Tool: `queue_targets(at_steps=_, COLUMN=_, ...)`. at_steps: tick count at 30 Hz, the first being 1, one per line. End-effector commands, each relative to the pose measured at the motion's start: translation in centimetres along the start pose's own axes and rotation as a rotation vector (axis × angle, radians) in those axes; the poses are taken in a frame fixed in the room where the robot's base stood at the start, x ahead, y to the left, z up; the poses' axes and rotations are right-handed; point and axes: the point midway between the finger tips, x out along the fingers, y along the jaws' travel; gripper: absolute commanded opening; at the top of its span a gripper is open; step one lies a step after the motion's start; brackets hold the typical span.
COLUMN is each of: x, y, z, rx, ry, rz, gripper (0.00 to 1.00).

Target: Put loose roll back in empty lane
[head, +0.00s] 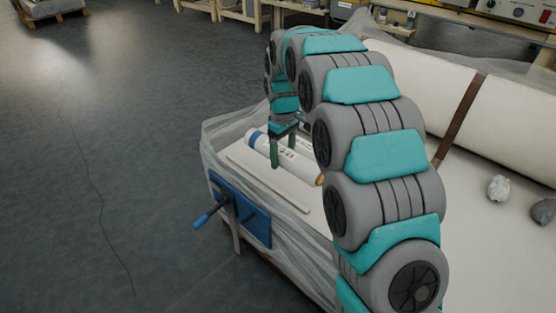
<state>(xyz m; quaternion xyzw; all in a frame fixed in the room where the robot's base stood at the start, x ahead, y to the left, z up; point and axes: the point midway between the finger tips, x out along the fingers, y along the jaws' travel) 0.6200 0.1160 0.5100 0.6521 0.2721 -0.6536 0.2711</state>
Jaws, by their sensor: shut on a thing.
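A white roll (259,144) with a blue band near its far left end, dark print on its side and a brown near end lies slanted on the plastic-wrapped table. My gripper (283,162) points down over it, with its green fingers shut on the roll's middle. My arm hides part of the roll's right side and the surface behind it. I cannot tell whether the roll touches the surface below. A long pale board or strip (262,182) lies in front of the roll. I cannot make out an empty lane.
A large white roll with a brown strap (459,115) lies at the right. A pale lump (498,188) and a grey lump (544,211) sit near it. A blue panel (243,212) with a blue-handled lever (207,215) is on the table's front side. The floor at left is mostly clear.

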Motion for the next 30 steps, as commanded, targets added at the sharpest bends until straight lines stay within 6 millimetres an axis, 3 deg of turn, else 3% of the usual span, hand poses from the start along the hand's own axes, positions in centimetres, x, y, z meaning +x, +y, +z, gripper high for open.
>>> queue_targets(at_steps=7, x=0.2, y=0.2, z=-2.1, rx=-0.001, ry=0.001, rz=0.001, gripper=0.00)
queue_targets(at_steps=11, x=0.7, y=0.2, z=-2.2, rx=-0.001, ry=-0.001, rz=0.000, gripper=0.00)
queue_targets(at_steps=18, x=3.5, y=0.2, z=-2.2, rx=-0.001, ry=0.001, rz=0.001, gripper=0.00)
queue_targets(at_steps=30, x=4.0, y=0.2, z=-2.2, rx=-0.001, ry=0.001, rz=0.001, gripper=0.00)
